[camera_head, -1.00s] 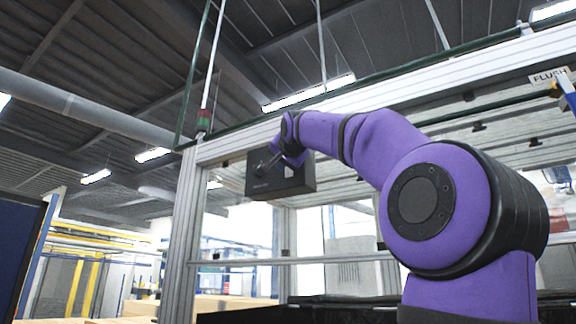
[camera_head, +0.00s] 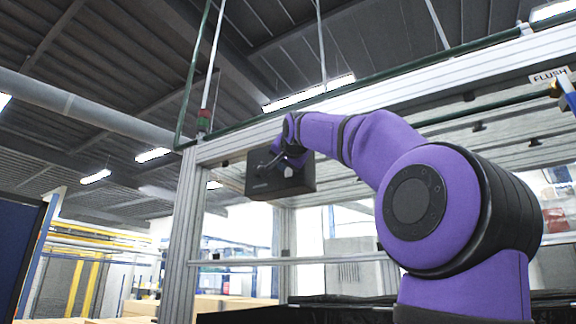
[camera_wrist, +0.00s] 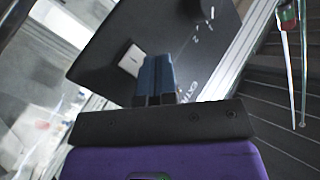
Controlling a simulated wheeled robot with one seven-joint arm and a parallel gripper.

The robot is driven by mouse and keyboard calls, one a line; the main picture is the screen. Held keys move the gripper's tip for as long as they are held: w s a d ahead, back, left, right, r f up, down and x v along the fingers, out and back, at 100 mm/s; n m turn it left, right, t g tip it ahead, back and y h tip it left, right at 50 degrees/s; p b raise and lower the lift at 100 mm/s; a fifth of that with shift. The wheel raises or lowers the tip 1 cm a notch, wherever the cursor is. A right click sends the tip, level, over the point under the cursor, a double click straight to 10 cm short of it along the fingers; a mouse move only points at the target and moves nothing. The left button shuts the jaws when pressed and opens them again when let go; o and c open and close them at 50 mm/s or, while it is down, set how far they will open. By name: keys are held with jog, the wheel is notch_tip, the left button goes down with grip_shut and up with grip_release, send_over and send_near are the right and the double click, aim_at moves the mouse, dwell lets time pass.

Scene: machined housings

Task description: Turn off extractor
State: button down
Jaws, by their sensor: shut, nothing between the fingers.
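The extractor control is a dark box (camera_head: 262,187) mounted under the frame's top beam. In the wrist view the box face (camera_wrist: 180,35) fills the upper middle, tilted, with partly hidden white lettering. A small white square piece (camera_wrist: 130,60) with a short mark sits on the face. A dark round knob (camera_wrist: 203,8) with small white marks beside it is cut by the top edge. My gripper (camera_wrist: 157,60) is shut and empty, its blue fingertips just right of the white piece. I cannot tell whether they touch it. In the head view my gripper (camera_head: 276,163) is in front of the box.
A silver top beam (camera_head: 400,92) runs above the box, and an upright post (camera_head: 184,235) stands to its left. A green and red fitting (camera_head: 203,122) hangs near the corner. Cartons (camera_head: 235,304) lie low behind.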

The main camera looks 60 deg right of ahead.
dwell(0.4)
jog(key=shift+a+f, duration=0.1)
jog(key=shift+a, duration=0.6)
jog(key=a, duration=0.5)
jog(key=shift+s+f, duration=0.2)
jog(key=shift+f, duration=0.15)
dwell(0.4)
